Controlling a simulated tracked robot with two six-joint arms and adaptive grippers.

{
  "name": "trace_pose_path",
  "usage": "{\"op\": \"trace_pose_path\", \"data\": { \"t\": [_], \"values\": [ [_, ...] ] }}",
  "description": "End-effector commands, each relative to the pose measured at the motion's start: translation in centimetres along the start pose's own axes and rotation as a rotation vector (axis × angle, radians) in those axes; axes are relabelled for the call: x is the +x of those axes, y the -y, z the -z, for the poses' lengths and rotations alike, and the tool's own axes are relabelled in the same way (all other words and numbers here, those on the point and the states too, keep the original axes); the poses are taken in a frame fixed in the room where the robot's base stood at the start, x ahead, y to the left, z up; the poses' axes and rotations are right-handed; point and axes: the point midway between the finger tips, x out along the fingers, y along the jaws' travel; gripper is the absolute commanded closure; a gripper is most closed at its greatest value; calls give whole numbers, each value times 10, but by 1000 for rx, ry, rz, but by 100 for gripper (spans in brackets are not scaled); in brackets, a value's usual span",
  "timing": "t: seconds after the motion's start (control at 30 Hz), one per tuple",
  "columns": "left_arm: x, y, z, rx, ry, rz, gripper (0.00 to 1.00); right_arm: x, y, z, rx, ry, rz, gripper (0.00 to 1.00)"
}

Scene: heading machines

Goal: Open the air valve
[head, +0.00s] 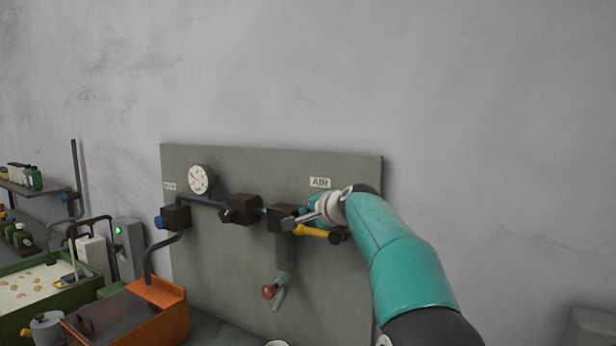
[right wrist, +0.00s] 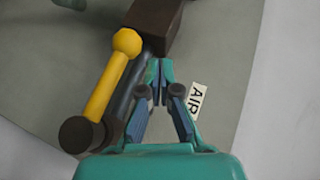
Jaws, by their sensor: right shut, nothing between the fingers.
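The air valve has a dark brown block (head: 281,217) on the grey-green panel, with a yellow lever (head: 312,231) that ends in a dark grip. The lever points right, alongside the pipe. An "AIR" label (head: 320,182) is above it. My right gripper (head: 303,213) is just above the lever, near the block. In the right wrist view its fingers (right wrist: 160,75) are shut with nothing between them, their tips close to the brown block (right wrist: 155,20). The yellow lever (right wrist: 108,82) lies beside them to the left; I see no hold on it. My left gripper is out of view.
The panel (head: 220,265) also carries a gauge (head: 201,179), another brown block (head: 241,208), a blue-knobbed valve (head: 172,218) and a red knob (head: 269,291) below. An orange machine (head: 150,310) stands at lower left. The wall to the right is bare.

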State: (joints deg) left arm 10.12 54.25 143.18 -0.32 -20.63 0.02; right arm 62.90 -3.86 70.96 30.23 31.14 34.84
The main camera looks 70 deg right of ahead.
Motion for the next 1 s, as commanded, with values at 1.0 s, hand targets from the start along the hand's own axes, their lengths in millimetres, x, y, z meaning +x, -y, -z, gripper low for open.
{"op": "trace_pose_path", "data": {
  "t": [1.0],
  "values": [
    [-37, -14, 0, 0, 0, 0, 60, -63, 100, -22, 0, 6, 4, 100]
  ]
}}
